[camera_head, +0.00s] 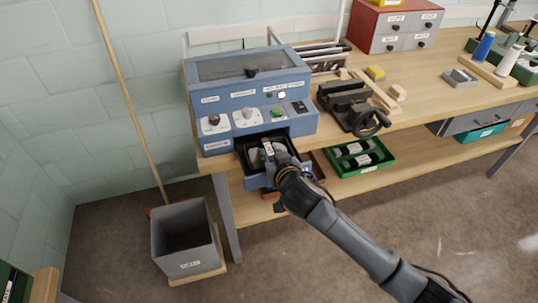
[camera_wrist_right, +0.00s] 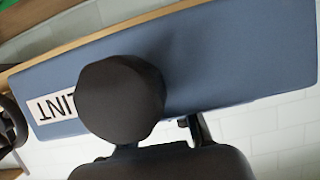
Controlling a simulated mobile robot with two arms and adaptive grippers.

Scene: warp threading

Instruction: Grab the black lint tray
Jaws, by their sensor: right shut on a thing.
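The black lint tray (camera_head: 252,158) sits in the pulled-out drawer at the lower right of the blue machine. My right gripper (camera_head: 268,152) reaches over the drawer front (camera_head: 256,182) from the lower right and is shut on the tray; its fingers hide the exact contact. In the right wrist view, a blue panel (camera_wrist_right: 230,70) with an upside-down LINT label (camera_wrist_right: 55,107) fills most of the picture. A dark rounded part stands in front of it. My left gripper is not in view.
The blue machine (camera_head: 240,95) stands on the wooden bench (camera_head: 420,90). A grey bin (camera_head: 183,240) is on the floor at left. A black vise (camera_head: 350,105) is right of the machine, and a green tray (camera_head: 362,168) lies on the lower shelf. Open floor lies in front.

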